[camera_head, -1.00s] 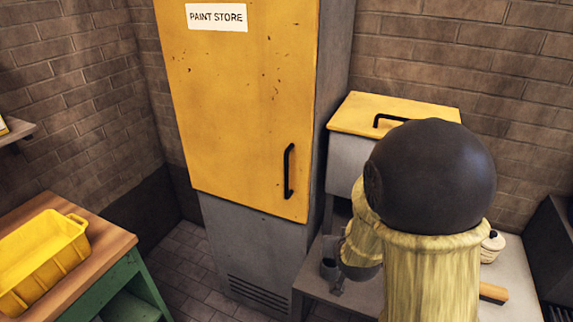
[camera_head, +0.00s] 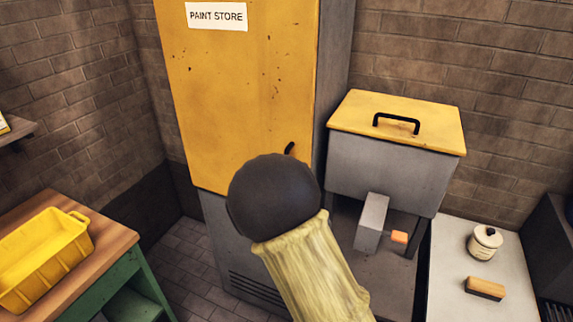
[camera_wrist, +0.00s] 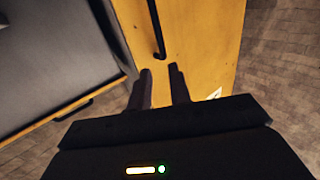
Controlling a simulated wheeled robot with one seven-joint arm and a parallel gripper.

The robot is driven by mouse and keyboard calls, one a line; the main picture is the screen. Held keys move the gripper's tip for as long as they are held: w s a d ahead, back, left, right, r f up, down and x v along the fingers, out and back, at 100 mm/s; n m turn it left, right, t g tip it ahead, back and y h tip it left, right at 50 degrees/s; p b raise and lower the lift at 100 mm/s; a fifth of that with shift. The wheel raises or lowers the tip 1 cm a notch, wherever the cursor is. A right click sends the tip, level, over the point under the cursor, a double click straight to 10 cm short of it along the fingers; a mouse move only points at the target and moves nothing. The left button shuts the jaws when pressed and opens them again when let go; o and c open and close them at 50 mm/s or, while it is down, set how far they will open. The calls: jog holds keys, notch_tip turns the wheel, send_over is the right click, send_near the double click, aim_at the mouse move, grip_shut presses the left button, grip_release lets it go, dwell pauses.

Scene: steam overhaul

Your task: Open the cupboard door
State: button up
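The cupboard has a yellow door (camera_head: 235,90) with a white "PAINT STORE" sign (camera_head: 216,17). The door looks shut in the head view. Its black bar handle (camera_head: 290,148) is mostly hidden behind my arm, with only the top end showing. In the wrist view the handle (camera_wrist: 155,30) lies on the yellow door (camera_wrist: 205,35) just beyond my fingertips. My gripper (camera_wrist: 160,69) is open and empty, its two fingers apart. The handle's near end lines up with the gap between them. I cannot tell whether they touch it. My gripper is hidden in the head view.
Right of the cupboard stands a grey bin with a yellow lid (camera_head: 350,113). A bench with a jar (camera_head: 484,243) and a brush (camera_head: 486,289) is at the right. A yellow crate (camera_head: 75,249) sits on the left workbench (camera_head: 115,240). Floor shows between workbench and cupboard.

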jog(key=p+x, duration=0.6)
jog(key=x, duration=1.1)
jog(key=shift+w, duration=0.2)
grip_shut()
